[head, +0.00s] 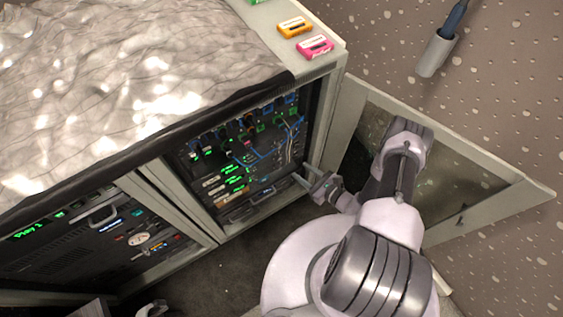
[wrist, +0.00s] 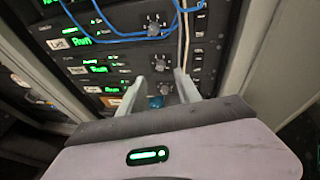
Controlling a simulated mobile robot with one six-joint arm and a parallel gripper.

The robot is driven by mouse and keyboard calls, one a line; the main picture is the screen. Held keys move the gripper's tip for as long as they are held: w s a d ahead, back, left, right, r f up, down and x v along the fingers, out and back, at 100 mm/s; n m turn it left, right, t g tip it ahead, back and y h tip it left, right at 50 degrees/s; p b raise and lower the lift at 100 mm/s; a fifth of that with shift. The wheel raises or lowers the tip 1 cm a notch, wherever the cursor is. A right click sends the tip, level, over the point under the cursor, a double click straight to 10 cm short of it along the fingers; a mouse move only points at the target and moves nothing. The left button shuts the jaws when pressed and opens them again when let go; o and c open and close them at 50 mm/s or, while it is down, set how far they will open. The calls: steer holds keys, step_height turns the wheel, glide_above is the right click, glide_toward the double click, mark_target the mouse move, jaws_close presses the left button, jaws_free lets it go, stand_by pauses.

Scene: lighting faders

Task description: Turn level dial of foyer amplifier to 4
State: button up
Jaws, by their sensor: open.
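A rack (head: 204,203) in the right bay of the cabinet holds stacked amplifier units with green displays. In the wrist view, an upper unit has a grey level dial (wrist: 153,28) at its right side. Another unit with a green display (wrist: 97,69) sits below it, and a lower one is partly covered by my fingers. The labels are too small to read, so I cannot tell which is the foyer amplifier. My gripper (wrist: 160,84) is open in front of the lower units. A blue knob (wrist: 155,102) shows between the fingers. In the head view my gripper (head: 306,182) is at the rack's right side.
An open cabinet door (head: 487,165) stands to the right, behind my arm. Blue cables (wrist: 110,38) and pale cables hang across the units. The left bay (head: 75,250) holds other equipment. Orange (head: 295,27) and pink (head: 315,46) cassettes lie on the cabinet top.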

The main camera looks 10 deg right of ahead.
mark_target(280, 168)
steer(key=s+a+f+m+h, duration=0.1)
steer(key=s+f+m+h, duration=0.2)
steer(key=s+f, duration=0.35)
steer(key=b+x, duration=0.9)
steer(key=x, duration=0.9)
jaws_close()
